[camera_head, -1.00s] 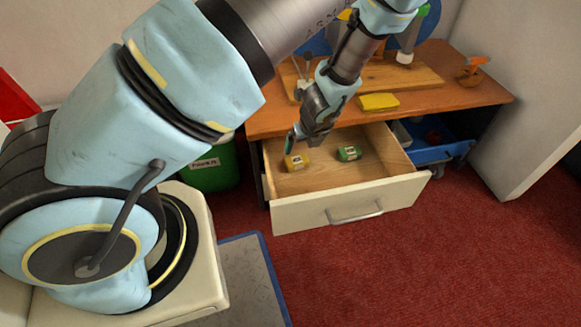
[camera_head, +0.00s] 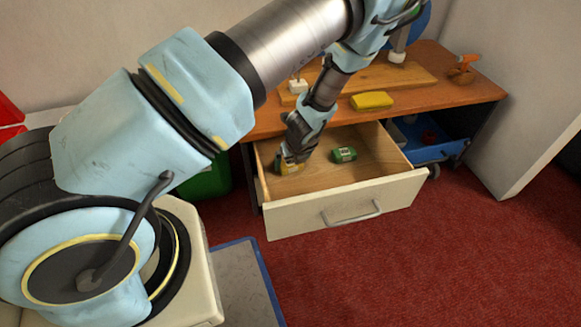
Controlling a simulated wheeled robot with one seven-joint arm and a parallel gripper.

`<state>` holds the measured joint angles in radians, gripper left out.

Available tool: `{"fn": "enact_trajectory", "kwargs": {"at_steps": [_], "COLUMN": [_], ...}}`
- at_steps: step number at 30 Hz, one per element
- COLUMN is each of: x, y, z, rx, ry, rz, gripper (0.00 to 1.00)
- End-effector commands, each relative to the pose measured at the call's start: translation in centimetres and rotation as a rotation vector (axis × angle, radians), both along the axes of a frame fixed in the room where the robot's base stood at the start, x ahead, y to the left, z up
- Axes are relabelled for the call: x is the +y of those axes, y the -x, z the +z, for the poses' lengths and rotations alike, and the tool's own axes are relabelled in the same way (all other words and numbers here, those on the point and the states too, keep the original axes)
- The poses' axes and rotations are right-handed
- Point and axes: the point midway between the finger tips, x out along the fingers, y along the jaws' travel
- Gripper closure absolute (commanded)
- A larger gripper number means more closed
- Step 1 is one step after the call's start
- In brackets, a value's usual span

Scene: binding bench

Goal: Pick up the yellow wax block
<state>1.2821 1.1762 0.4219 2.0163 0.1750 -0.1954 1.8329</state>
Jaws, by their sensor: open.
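A similar green block (camera_head: 344,154) with a label lies to the right in the same drawer.
The drawer's front panel (camera_head: 350,205) and side walls rise around the blocks. The bench top (camera_head: 455,92) overhangs the drawer's back and holds a flat yellow piece (camera_head: 372,101), a wooden board and an orange-handled item. A blue tray (camera_head: 440,151) stands right of the drawer.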

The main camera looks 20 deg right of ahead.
Motion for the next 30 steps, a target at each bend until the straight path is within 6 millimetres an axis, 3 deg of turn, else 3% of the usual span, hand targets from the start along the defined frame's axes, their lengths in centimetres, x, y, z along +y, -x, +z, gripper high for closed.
{"fn": "enact_trajectory", "kwargs": {"at_steps": [3,20,30], "x": [0.00,0.02,0.01], "y": [0.03,0.02,0.01], "z": [0.09,0.11,0.50], "rx": [0.000,0.000,0.000], "ry": [0.000,-0.001,0.000], "rz": [0.000,0.001,0.001], "gripper": [0.01,0.64,0.65]}}
